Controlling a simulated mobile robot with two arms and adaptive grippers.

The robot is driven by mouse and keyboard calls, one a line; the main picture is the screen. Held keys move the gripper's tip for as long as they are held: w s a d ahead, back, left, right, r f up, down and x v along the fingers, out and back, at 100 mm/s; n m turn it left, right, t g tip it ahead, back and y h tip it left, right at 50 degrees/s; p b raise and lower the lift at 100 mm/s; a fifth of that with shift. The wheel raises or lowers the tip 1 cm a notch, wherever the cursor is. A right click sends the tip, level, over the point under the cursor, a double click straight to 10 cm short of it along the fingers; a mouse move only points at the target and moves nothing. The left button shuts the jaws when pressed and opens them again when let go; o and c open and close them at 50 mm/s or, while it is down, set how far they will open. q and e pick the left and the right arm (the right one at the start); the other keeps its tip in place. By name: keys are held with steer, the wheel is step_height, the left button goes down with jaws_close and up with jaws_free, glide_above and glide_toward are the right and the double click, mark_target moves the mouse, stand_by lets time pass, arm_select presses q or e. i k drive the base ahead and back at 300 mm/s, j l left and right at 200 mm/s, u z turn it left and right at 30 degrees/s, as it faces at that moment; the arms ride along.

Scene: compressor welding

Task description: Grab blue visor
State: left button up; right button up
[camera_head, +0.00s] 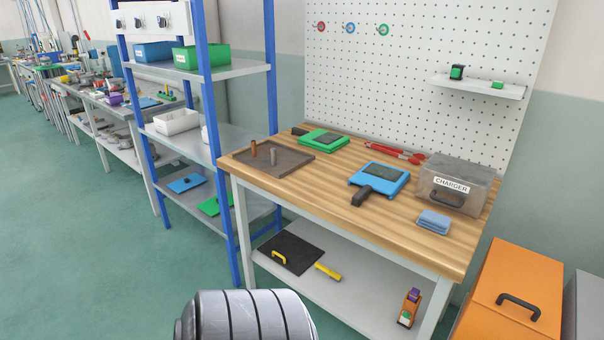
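The blue visor (378,179) lies flat on the wooden workbench top (330,192), right of the middle. It is a blue frame with a dark window, and its black handle points toward the front edge. A similar green visor (325,141) lies farther back to its left, with a dark handle. Neither of my grippers shows in the view, and nothing touches the blue visor.
A clear CHARGER box (455,187) and folded blue cloth (434,222) are right of the visor. Red pliers (395,153) lie behind it. A brown tray (288,172) is left. A blue-post shelf (219,150) stands left; an orange cabinet (513,290) stands right.

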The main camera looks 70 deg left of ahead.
mark_target(388, 180)
steer(key=u, duration=1.85)
